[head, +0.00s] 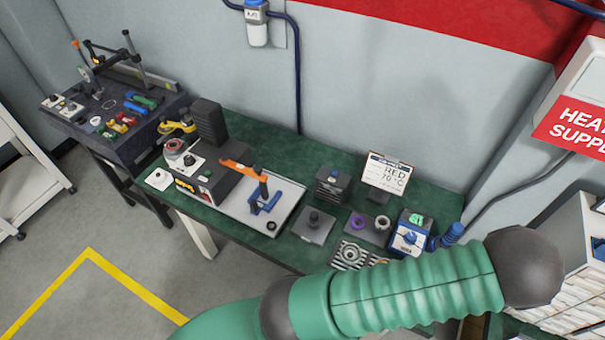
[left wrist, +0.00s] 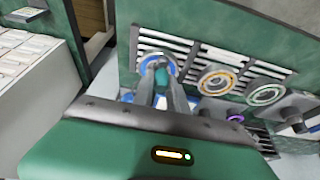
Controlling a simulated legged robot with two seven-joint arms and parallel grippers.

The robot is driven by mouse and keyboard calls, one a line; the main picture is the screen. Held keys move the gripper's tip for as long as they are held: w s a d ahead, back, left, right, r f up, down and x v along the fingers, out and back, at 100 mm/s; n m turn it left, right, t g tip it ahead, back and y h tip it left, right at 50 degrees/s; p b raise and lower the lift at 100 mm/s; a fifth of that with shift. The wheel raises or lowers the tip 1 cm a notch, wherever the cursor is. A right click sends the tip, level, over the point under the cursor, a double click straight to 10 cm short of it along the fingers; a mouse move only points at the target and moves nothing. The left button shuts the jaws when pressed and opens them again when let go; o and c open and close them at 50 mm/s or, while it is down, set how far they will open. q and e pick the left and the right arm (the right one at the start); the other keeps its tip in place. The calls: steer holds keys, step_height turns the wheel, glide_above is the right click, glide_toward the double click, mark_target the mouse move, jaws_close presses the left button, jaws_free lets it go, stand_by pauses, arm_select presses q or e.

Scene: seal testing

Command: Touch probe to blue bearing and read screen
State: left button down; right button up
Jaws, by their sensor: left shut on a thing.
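In the left wrist view my left gripper (left wrist: 165,88) is shut on a teal probe (left wrist: 162,78). Its tip is over the blue bearing (left wrist: 146,62), a blue ring at the end of a row on a striped rack (left wrist: 185,46). The fingers hide part of the ring, and I cannot tell whether the probe touches it. My green arm crosses the lower right there and hides the blue bearing. My right gripper is not in view.
An orange-ringed bearing (left wrist: 217,80) and a pale one (left wrist: 264,94) sit beside the blue one. An orange-handled press (head: 245,168) stands left, near a dark tool bench (head: 70,122).

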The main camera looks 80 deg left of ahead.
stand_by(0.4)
arm_select(q)
steer(key=c, duration=1.3)
jaws_free()
steer(key=shift+o, duration=0.2)
steer(key=shift+r, duration=0.1)
step_height(320, 180, up, 7)
steer(key=p, duration=0.6)
